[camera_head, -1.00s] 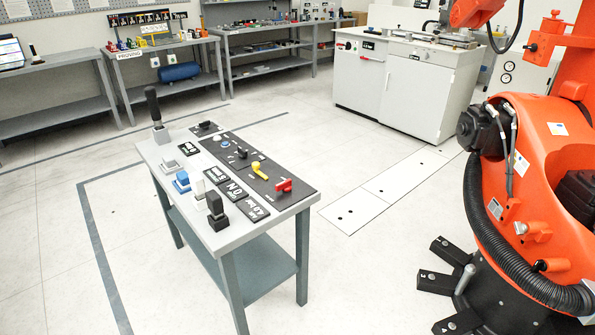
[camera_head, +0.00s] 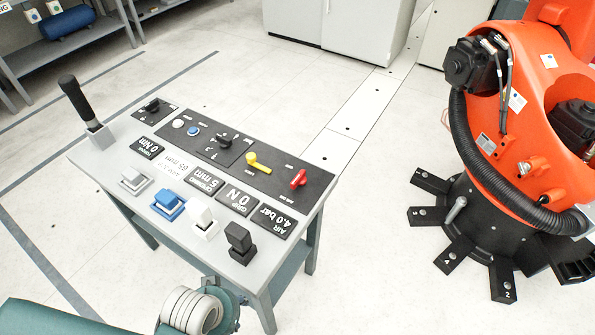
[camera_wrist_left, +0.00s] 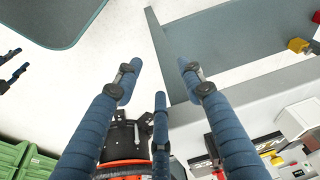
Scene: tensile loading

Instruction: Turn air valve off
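The air valve has a red handle (camera_head: 299,179) at the right end of the black panel (camera_head: 272,185) on the console table. Dark fingertips at that view's left edge may be my right gripper (camera_wrist_left: 14,68).
The table (camera_head: 98,155) also carries a black lever (camera_head: 79,104), several signs and a row of grey, blue, white and black push blocks. An orange robot arm (camera_head: 515,110) on a black base stands at the right. The floor between is clear.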

